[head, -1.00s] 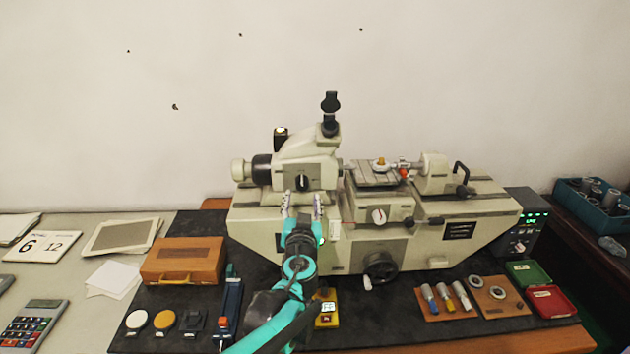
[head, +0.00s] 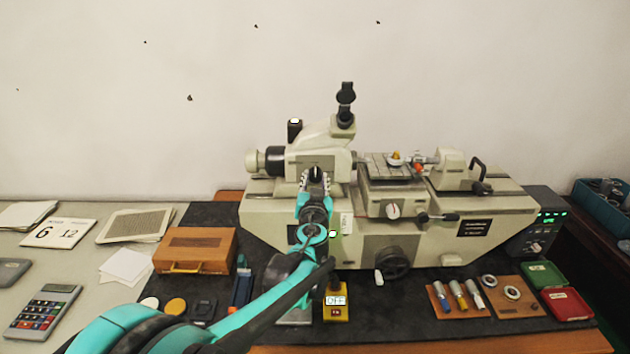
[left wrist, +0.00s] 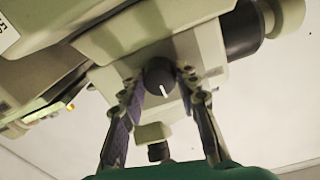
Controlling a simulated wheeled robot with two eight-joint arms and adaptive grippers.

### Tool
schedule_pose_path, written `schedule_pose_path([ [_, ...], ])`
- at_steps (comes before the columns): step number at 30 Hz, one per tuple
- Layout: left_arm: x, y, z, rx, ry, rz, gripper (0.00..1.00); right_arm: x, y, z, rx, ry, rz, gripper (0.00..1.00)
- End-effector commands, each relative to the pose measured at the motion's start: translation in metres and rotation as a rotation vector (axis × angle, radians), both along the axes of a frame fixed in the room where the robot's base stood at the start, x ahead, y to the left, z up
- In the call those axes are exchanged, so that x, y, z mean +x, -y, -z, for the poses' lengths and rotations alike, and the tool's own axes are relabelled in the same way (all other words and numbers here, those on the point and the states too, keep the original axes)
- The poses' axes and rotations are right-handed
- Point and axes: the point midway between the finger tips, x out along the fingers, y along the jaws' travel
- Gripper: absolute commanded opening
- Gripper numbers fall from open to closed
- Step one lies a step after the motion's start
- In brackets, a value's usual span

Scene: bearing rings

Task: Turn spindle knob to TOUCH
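The black spindle knob (head: 316,172) with a white pointer line sits on the front of the beige machine's headstock (head: 321,150). It also shows in the left wrist view (left wrist: 159,77), its line pointing roughly down in that picture. My left gripper (head: 315,181) is in front of the knob. In the left wrist view its two fingers (left wrist: 160,88) stand apart, one on each side of the knob, with gaps visible between fingers and knob. The gripper is open and empty. Any label around the knob is too small to read. My right gripper is not in view.
A second, pale knob (head: 393,210) and a black handwheel (head: 391,262) are on the machine front. A yellow box with a small display (head: 336,309) stands below. A wooden case (head: 194,250) is at left. Ring trays and a red box (head: 566,304) are at right.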

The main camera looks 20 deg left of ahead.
Motion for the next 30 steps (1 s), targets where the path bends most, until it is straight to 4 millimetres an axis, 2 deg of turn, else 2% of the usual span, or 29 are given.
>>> schedule_pose_path([
  [8,0.0,0.0,0.0,0.025,-0.007,0.0,0.02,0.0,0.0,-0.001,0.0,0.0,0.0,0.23],
  [14,0.0,0.0,-0.001,0.113,-0.032,0.0,0.02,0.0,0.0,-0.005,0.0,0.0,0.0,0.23],
  [30,0.0,0.0,-0.002,0.578,-0.167,0.0,0.02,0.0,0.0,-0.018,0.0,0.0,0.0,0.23],
])
